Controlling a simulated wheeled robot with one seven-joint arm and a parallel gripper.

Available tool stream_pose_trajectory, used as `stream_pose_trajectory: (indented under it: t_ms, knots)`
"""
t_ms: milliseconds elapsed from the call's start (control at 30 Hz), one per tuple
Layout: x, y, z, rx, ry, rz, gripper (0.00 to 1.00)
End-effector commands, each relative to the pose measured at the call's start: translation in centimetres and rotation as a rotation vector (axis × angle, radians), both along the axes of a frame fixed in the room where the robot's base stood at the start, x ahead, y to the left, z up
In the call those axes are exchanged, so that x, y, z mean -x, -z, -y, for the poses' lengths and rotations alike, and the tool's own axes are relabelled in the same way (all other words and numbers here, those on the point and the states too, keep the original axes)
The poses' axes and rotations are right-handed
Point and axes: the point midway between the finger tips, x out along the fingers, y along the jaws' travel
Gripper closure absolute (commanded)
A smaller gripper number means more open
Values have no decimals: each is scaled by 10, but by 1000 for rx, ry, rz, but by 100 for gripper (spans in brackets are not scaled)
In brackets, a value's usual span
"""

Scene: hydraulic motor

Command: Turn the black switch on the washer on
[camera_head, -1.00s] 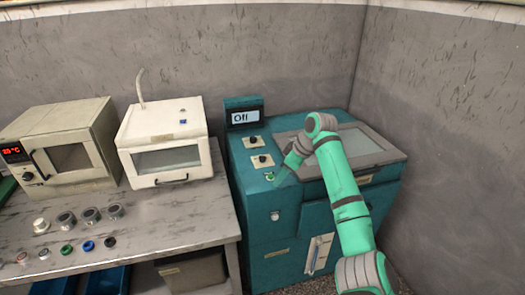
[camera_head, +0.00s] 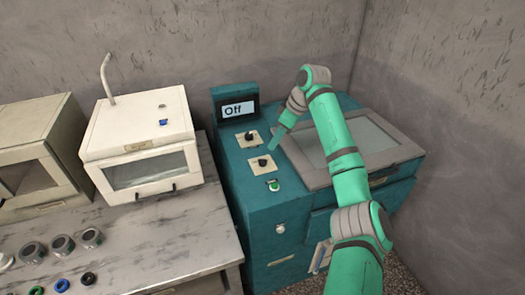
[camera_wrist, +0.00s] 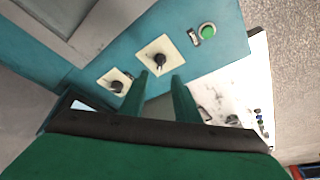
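The teal washer (camera_head: 243,200) stands at the centre, with a small display (camera_head: 238,109) reading "Off" at its back left. Two black switches on pale square plates sit on its top: the rear switch (camera_head: 249,136) and the front switch (camera_head: 262,162). In the wrist view, the front switch (camera_wrist: 158,59) lies just beyond the fingertips, and the rear switch (camera_wrist: 116,86) lies to their left. My gripper (camera_wrist: 160,79) is open and empty, its two fingers apart. In the head view, my gripper (camera_head: 271,158) is close beside the front switch; contact cannot be told.
A green button (camera_head: 273,185) is in front of the switches. The washer's grey-framed lid (camera_head: 300,172) is on the right under my arm. A worktable (camera_head: 165,235) on the left holds a white oven-like box (camera_head: 140,140) and several knobs and rings. Walls close off the back and right.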

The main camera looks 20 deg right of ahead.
Motion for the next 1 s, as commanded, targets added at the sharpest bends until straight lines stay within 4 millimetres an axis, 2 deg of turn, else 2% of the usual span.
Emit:
stream_pose_trajectory:
  t_ms: [600,800,1000]
  knots:
    - [-24,85,-27,-1,-2,-2,71]
    - [-27,96,-29,-1,0,-1,71]
    - [-27,98,-30,0,0,0,71]
